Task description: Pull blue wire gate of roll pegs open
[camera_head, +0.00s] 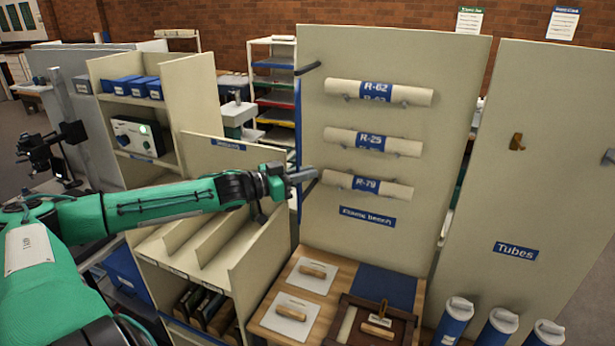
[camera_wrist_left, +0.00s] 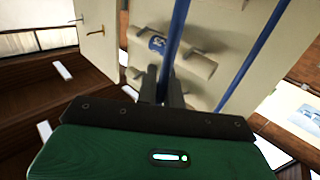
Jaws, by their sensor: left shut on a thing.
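The blue wire gate (camera_head: 298,125) shows as a thin upright at the left edge of the roll-peg panel (camera_head: 400,65), not across the rolls. Rolls R-62 (camera_head: 410,95), R-25 (camera_head: 402,147) and R-79 (camera_head: 396,191) lie on their pegs. My left gripper (camera_head: 304,176) is at the gate's lower part, left of R-79. In the left wrist view its fingers (camera_wrist_left: 169,95) are shut on a blue gate rod (camera_wrist_left: 177,35); a second blue rod (camera_wrist_left: 252,60) runs to the right. The fingers partly hide the grip. My right gripper is not in view.
A wooden bench (camera_head: 262,314) with trowel-like tools stands below the panel. A cream divider shelf (camera_head: 270,235) is below my left arm. The Tubes panel (camera_head: 540,150) with several blue tubes is at right. A shelf unit (camera_head: 282,40) is behind the gate.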

